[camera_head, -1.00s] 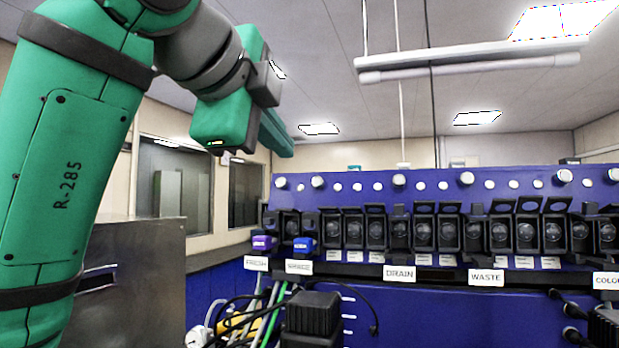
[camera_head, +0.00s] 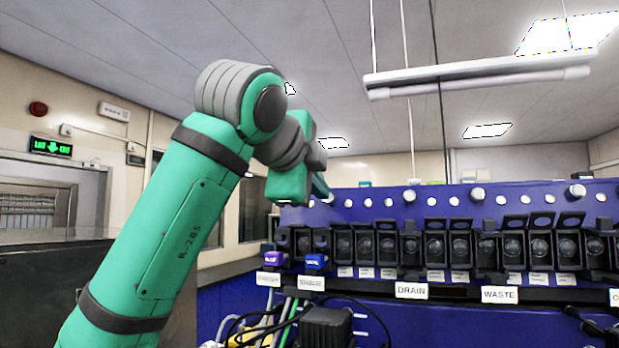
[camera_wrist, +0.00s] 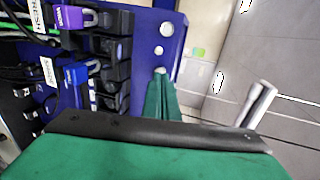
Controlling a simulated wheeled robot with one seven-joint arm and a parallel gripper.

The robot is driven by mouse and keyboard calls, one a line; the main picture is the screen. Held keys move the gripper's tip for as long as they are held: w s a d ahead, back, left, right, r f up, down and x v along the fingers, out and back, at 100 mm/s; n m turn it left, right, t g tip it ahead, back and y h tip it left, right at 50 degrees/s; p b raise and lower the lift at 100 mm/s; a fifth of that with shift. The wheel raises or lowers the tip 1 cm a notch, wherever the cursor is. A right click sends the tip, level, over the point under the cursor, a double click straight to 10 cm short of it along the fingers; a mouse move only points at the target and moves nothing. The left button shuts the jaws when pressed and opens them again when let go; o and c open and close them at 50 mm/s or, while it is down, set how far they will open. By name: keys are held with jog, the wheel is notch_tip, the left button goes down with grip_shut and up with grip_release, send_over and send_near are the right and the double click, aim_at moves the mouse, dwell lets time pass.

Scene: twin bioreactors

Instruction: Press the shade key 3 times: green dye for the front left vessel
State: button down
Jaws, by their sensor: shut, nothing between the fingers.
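The blue key panel (camera_head: 375,205) spans the right half of the head view, with a row of black keys (camera_head: 435,245) under flip covers, some raised. A cut-off white label (camera_head: 614,297) at the right edge starts with "C". My gripper (camera_head: 325,192) is at the panel's upper left corner, above the leftmost keys. In the wrist view my gripper (camera_wrist: 161,74) shows shut and empty, its tips over the panel's edge. The front left vessel and green dye are not recognisable.
A purple padlock (camera_head: 275,259) and a blue padlock (camera_head: 316,262) hang on the leftmost keys. Labels DRAIN (camera_head: 411,291) and WASTE (camera_head: 499,295) sit below the row. Cables and a black box (camera_head: 327,327) stand in front. Open air lies above the panel.

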jog(key=shift+x, duration=1.15)
jog(key=shift+x, duration=1.05)
jog(key=shift+s, duration=0.1)
jog(key=v, duration=1.4)
jog(key=shift+s+r, duration=0.25)
jog(key=shift+w, duration=0.1)
jog(key=shift+x, duration=5.2)
